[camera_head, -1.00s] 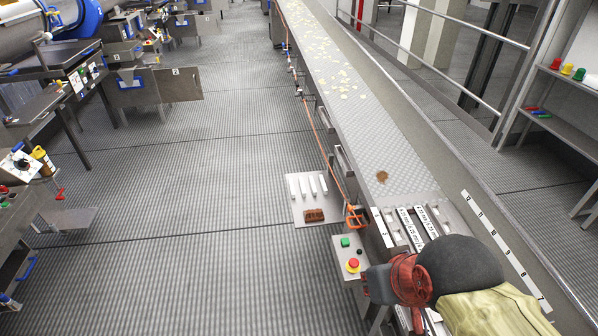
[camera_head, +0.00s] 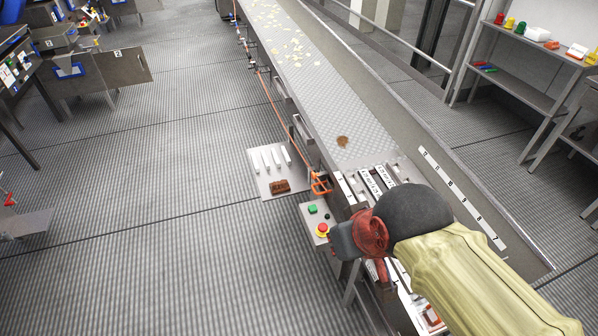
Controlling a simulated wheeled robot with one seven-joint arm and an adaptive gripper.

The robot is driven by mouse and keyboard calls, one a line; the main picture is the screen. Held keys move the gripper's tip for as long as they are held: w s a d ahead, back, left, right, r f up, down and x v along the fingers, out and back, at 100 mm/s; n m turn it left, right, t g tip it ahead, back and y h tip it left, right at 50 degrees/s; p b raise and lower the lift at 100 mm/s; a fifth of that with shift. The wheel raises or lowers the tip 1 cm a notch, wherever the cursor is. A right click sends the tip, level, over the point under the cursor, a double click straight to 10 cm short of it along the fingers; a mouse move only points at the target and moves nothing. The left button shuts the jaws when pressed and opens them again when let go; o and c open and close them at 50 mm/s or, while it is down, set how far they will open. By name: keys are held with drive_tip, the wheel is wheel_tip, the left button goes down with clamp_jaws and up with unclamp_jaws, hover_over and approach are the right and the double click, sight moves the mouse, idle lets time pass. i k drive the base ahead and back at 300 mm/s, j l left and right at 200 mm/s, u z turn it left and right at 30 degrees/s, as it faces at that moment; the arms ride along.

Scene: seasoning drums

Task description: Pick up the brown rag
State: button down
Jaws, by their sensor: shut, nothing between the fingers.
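A small brown folded item (camera_head: 281,186), which looks like the brown rag, lies on the front part of a light square plate (camera_head: 262,190) beside the conveyor. A second, smaller brown patch (camera_head: 343,141) lies on the conveyor belt; I cannot tell whether it is cloth or loose material. My gripper (camera_head: 341,243), at the end of my yellow-sleeved arm with a red wrist, is near the control box, below and right of the plate. It is shut and empty, apart from both brown things. Its fingertips are hard to make out.
Several white bars (camera_head: 269,158) stand behind the brown item on the plate. An orange handle (camera_head: 320,184) is close on its right. A control box with a red button (camera_head: 322,230) and a green button (camera_head: 312,209) is in front. The conveyor (camera_head: 320,100) runs back; open floor (camera_head: 150,230) lies left.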

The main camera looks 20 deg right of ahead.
sight(278, 187)
drive_tip(key=i+j, duration=0.25)
drive_tip(key=j, duration=0.2)
drive_tip(key=i+j+u, duration=0.15)
drive_tip(key=j, duration=0.3)
drive_tip(key=i+j, duration=0.4)
drive_tip(key=i+l+u, duration=0.25)
drive_tip(key=i+l, duration=0.55)
drive_tip(key=l, duration=0.3)
drive_tip(key=i+u, duration=0.05)
